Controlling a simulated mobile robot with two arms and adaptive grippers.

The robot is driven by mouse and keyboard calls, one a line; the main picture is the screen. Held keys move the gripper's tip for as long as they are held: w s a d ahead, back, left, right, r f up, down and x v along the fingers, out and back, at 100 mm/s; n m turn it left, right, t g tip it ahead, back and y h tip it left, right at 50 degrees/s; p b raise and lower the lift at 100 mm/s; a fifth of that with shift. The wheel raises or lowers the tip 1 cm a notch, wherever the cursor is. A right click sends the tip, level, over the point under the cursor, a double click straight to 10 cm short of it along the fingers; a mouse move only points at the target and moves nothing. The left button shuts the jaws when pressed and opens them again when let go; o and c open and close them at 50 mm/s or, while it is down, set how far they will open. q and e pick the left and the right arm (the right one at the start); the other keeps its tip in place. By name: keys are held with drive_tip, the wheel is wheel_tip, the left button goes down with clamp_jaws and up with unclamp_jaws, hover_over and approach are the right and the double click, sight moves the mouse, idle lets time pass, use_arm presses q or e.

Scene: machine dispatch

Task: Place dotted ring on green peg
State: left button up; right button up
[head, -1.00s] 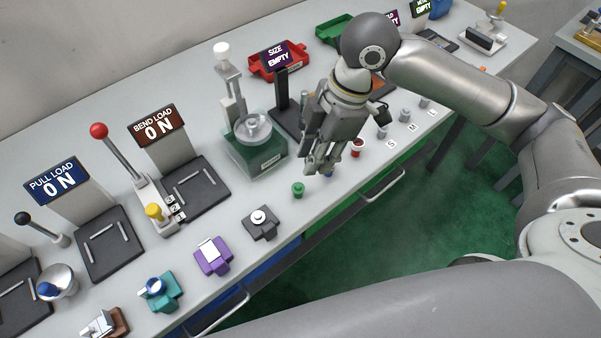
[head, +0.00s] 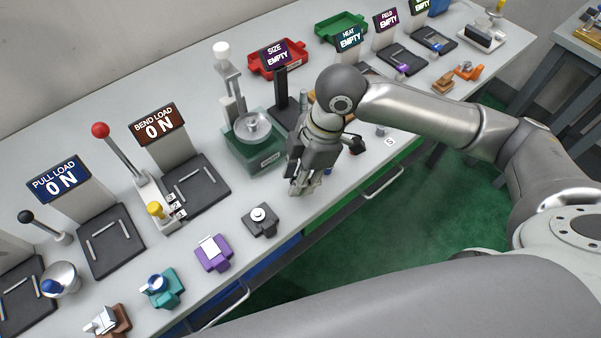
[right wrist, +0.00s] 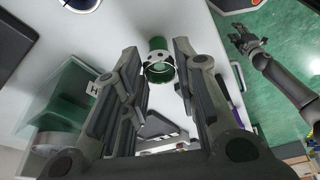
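My right gripper (head: 297,190) is low over the front edge of the bench, and its fingers (right wrist: 160,62) close on the dotted ring. The dotted ring (right wrist: 148,69) is white with black spots and sits between the fingers in the right wrist view. The green peg (right wrist: 157,44) shows just beyond the ring, and green shows through the ring's opening. I cannot tell whether the ring is around the peg or just above it. In the head view the gripper hides both. My left gripper (right wrist: 246,38) hangs over the green floor in the right wrist view.
A green-based device with a round pan (head: 252,128) stands close behind the gripper. A dark grey block (head: 261,221) and a purple block (head: 213,253) lie to its left. A red tray (head: 277,62) is at the back.

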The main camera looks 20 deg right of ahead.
drive_tip(key=o, duration=0.3)
drive_tip(key=shift+o, duration=0.2)
drive_tip(key=v, duration=1.2)
drive_tip(key=shift+d, duration=0.1)
